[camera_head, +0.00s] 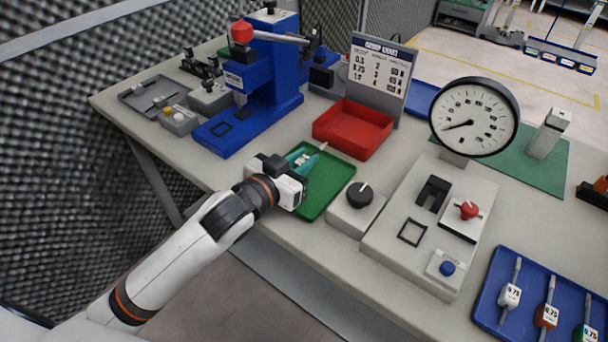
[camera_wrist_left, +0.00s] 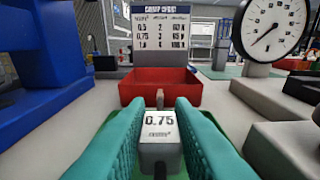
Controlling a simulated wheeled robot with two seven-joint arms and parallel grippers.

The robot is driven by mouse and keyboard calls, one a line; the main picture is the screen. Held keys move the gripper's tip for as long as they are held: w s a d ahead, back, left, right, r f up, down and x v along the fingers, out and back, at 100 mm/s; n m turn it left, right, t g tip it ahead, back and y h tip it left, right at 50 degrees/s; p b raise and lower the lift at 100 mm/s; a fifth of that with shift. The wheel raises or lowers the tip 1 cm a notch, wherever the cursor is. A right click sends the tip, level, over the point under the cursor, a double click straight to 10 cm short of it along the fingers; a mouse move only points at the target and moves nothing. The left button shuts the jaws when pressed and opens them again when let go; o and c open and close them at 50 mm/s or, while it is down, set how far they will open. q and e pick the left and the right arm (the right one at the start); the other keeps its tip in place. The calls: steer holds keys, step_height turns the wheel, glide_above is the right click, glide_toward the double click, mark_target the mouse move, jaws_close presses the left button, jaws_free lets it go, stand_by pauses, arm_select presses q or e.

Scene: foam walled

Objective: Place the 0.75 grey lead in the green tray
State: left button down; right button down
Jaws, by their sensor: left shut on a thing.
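My left gripper (camera_head: 304,160) has teal fingers and is shut on the grey lead (camera_wrist_left: 158,140), a pale block marked 0.75 with a thin metal tip pointing away from me. In the wrist view the block sits between both fingers (camera_wrist_left: 158,130). The green tray (camera_head: 326,188) lies on the bench under the gripper, and its green surface also shows below the lead in the wrist view. I cannot tell whether the lead touches the tray floor. The gripper body hides the tray's left part. My right gripper is out of view.
A red bin (camera_head: 353,128) stands just behind the green tray, with a chart board (camera_head: 380,75) behind it. A blue press (camera_head: 262,85) is at the left. A knob box (camera_head: 356,205) and dial gauge (camera_head: 474,118) stand right. A blue tray (camera_head: 490,310) holds several 0.75 leads.

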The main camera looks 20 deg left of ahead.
arm_select(q)
step_height(320, 180, down, 4)
steer(key=shift+r+b, duration=0.25)
steer(key=shift+b, duration=0.05)
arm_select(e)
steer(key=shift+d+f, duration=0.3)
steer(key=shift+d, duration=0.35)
arm_select(q)
steer(key=shift+d, duration=0.1)
steer(key=shift+f, duration=0.25)
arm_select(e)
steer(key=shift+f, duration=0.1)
arm_select(q)
steer(key=shift+s+f, duration=0.15)
steer(key=shift+f, duration=0.45)
steer(key=c, duration=1.3)
jaws_free()
steer(key=shift+f, duration=0.1)
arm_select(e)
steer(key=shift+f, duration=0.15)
arm_select(q)
steer(key=shift+o, duration=0.2)
steer(key=shift+r, duration=0.2)
steer(key=v, duration=0.4)
steer(key=r+v, duration=0.1)
steer(key=v, duration=0.7)
steer(key=shift+r, duration=0.2)
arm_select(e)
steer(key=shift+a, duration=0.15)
